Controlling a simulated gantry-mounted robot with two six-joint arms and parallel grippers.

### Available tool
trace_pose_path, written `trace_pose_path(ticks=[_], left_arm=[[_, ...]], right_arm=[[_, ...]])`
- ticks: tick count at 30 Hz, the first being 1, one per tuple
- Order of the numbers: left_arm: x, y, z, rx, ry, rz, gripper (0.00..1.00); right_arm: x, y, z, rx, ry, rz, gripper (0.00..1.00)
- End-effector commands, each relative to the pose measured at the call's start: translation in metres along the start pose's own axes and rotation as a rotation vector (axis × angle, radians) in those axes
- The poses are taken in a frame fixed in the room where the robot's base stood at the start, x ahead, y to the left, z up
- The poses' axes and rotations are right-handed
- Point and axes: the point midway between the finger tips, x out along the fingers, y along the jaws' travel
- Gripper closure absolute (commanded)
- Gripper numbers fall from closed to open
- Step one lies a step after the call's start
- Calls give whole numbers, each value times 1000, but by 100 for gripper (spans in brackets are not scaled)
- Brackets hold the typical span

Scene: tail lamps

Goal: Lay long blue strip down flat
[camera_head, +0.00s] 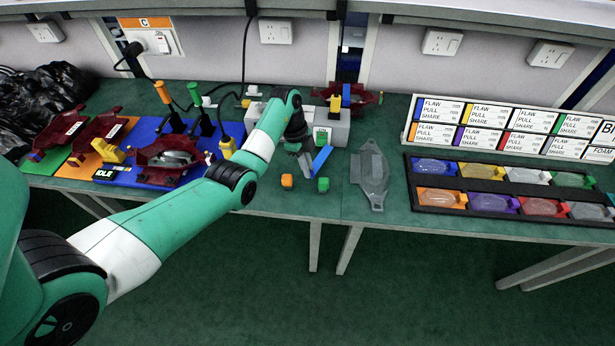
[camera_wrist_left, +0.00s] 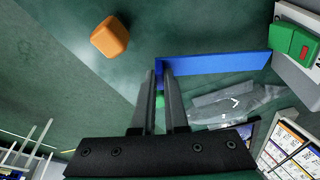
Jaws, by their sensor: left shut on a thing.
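The long blue strip (camera_head: 322,158) is at the front middle of the green table, slanting up to the right in the head view. In the left wrist view the strip (camera_wrist_left: 220,64) runs right from my fingertips. My left gripper (camera_head: 308,172) points down near the table, and in the wrist view the fingers (camera_wrist_left: 159,74) are nearly together, shut on the strip's near end. I cannot tell whether the strip touches the table.
An orange cube (camera_head: 287,181) and a green cube (camera_head: 323,184) lie close to the gripper. A clear grey lamp cover (camera_head: 372,178) lies to the right, then a black tray (camera_head: 482,186) of coloured lenses. A grey box (camera_head: 338,128) stands behind. The table's front edge is close.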

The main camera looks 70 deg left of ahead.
Motion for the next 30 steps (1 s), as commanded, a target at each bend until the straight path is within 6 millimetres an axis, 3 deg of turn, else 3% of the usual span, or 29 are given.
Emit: trace_pose_path(ticks=[1,4,16,17,21,30], left_arm=[[14,1,4,-1,0,2,100],[30,1,8,0,0,2,100],[35,0,10,0,0,0,100],[34,0,9,0,0,0,86],[33,0,9,0,0,0,60],[32,0,9,0,0,0,59]], right_arm=[[-7,0,7,0,0,0,50],[-14,0,13,0,-1,0,50],[-16,0,15,0,-1,0,50],[-15,0,14,0,-1,0,50],[-15,0,14,0,-1,0,50],[-14,0,13,0,-1,0,50]])
